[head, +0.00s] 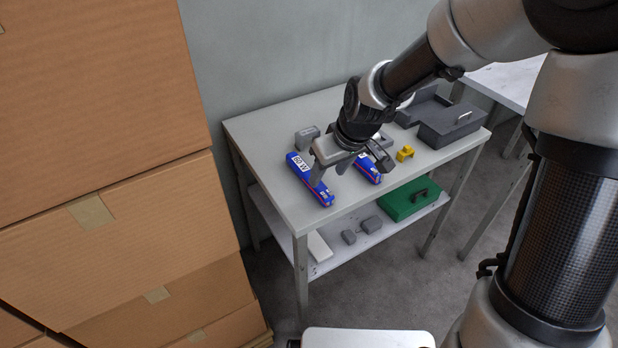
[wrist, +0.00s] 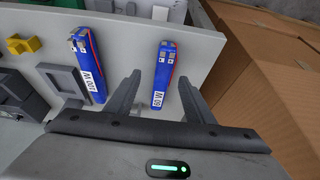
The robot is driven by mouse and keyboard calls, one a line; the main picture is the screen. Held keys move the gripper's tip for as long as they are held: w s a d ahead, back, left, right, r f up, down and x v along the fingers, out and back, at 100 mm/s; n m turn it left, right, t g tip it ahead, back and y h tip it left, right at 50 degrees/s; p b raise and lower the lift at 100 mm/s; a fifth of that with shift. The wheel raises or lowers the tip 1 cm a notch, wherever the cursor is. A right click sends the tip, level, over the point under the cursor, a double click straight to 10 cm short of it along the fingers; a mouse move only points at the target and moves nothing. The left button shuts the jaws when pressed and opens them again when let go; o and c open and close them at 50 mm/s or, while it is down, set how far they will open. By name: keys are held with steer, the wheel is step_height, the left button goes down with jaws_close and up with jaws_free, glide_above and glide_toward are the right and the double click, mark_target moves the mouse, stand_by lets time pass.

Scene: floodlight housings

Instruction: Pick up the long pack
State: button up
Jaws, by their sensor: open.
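Two blue packs with red and white trim lie on the grey table. In the head view one pack (head: 298,163) is at the left, its label hard to read as 60 W or 80 W; it also shows in the wrist view (wrist: 164,72). The other, marked 100 W (wrist: 91,68), lies to its right in the head view (head: 371,172), partly hidden by my gripper. I cannot surely tell which is longer. My gripper (head: 330,172) is open and empty above the table. In the wrist view its fingertips (wrist: 160,83) stand either side of the 60/80 W pack, apart from it.
A yellow block (head: 404,153) and a dark grey tray (head: 447,133) lie to the right on the table (head: 267,146). A grey block (head: 306,139) is behind the left pack. Cartons (head: 100,120) stack at the left. A green case (head: 405,203) sits on the lower shelf.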

mark_target(320, 186)
steer(key=x, duration=0.1)
steer(key=b+x, duration=0.1)
steer(key=x, duration=0.1)
steer(key=b+x, duration=0.1)
steer(key=shift+s+a+f, duration=0.15)
steer(key=shift+s+a, duration=0.05)
steer(key=shift+a, duration=0.15)
steer(key=shift+w+a+f, duration=0.1)
steer(key=shift+w+f, duration=0.15)
steer(key=shift+f, duration=0.25)
steer(key=c, duration=1.2)
